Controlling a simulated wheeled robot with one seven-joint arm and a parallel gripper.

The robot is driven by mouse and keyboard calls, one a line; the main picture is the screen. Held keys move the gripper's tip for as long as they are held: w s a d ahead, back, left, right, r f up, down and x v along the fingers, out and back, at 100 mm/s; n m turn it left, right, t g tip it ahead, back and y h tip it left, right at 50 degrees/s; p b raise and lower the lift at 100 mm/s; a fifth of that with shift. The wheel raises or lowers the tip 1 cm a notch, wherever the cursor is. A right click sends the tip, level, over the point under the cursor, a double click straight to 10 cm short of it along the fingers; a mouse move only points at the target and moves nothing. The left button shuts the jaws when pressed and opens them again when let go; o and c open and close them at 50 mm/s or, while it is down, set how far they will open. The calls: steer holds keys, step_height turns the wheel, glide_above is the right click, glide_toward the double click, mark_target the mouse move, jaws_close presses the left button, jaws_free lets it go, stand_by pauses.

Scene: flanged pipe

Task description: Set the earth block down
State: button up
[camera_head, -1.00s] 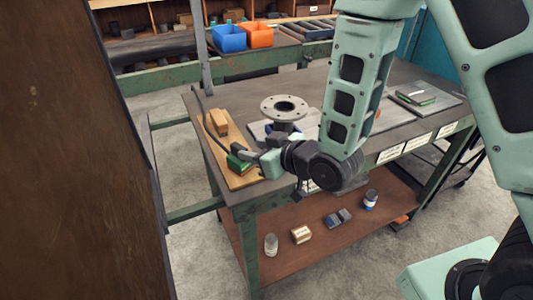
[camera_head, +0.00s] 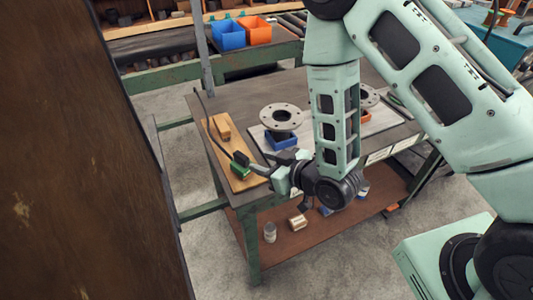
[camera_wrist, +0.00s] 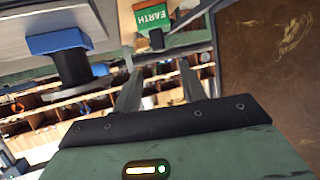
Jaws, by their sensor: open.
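The earth block (camera_head: 240,173) is green and sits at the near end of the wooden board on the table's left side. In the wrist view the earth block (camera_wrist: 155,20) shows its white EARTH label and a green face, beyond my fingertips. My gripper (camera_head: 266,170) is just right of the block in the head view. In the wrist view my gripper (camera_wrist: 160,78) has its two fingers apart, with nothing between them. A gap shows between the fingertips and the block.
The wooden board (camera_head: 216,150) also bears a tan block (camera_head: 221,126). A flanged pipe (camera_head: 281,117) stands right of it with a blue block (camera_head: 281,141) at its foot. Blue (camera_head: 228,35) and orange (camera_head: 255,30) bins stand behind. A brown panel (camera_head: 90,170) fills the left.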

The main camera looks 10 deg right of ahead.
steer(key=s+a+r+g+h, duration=0.3)
steer(key=s+r+g, duration=0.3)
steer(key=r, duration=0.2)
steer(key=s+d+r+g+h, duration=0.2)
steer(key=s+r, duration=0.3)
steer(key=s, duration=0.3)
steer(key=s+d+r+n+g+h, duration=0.1)
steer(key=s+d+r+g, duration=0.2)
steer(key=s+r, duration=0.2)
steer(key=s, duration=0.3)
steer(key=shift+d+h, duration=0.3)
steer(key=shift+h, duration=0.1)
steer(key=shift+s, duration=0.1)
